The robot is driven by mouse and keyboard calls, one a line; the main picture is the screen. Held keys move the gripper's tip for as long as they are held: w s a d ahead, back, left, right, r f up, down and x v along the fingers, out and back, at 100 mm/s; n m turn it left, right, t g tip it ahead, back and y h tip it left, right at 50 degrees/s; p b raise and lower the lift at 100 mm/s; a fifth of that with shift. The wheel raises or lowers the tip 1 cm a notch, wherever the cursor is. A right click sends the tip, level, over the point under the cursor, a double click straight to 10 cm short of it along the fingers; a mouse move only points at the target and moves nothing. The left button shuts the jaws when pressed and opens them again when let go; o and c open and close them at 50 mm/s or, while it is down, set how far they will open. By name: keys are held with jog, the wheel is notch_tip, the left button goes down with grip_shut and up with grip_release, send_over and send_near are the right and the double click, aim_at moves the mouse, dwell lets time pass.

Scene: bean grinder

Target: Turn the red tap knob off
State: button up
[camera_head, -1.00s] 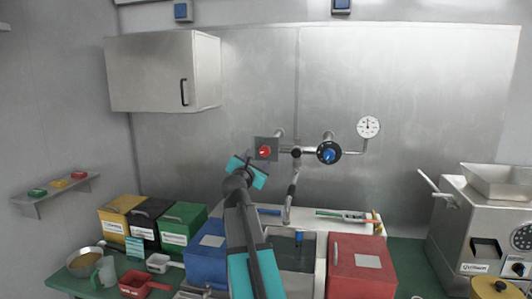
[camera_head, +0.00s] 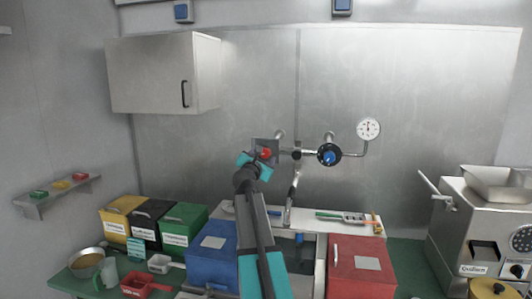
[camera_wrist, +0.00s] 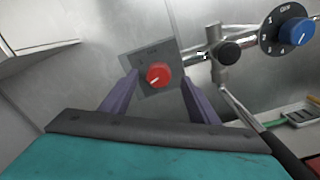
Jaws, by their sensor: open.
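The red tap knob (camera_head: 266,153) sits on a square grey plate on the steel back wall. In the wrist view the red knob (camera_wrist: 159,75) shows a white pointer line slanting down to the left. My gripper (camera_head: 262,158) is in front of the plate, its fingers reaching up toward the knob. In the wrist view my gripper (camera_wrist: 158,90) is open, one finger on each side of the knob. I cannot tell whether either finger touches it. The spout (camera_head: 294,190) hangs to the right of the plate, above the sink.
A blue knob (camera_head: 329,154) on a black dial and a round gauge (camera_head: 368,129) are to the right of the plate. A wall cabinet (camera_head: 160,72) hangs at upper left. Blue (camera_head: 211,258) and red (camera_head: 361,265) boxes flank the sink below my arm.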

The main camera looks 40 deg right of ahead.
aim_at(266, 153)
jog(key=shift+p+x, duration=0.6)
jog(key=shift+x, duration=2.2)
jog(key=c, duration=1)
jog(key=shift+a+f, duration=0.1)
jog(key=shift+a, duration=0.15)
jog(key=shift+c, duration=0.2)
jog(key=shift+d, duration=0.2)
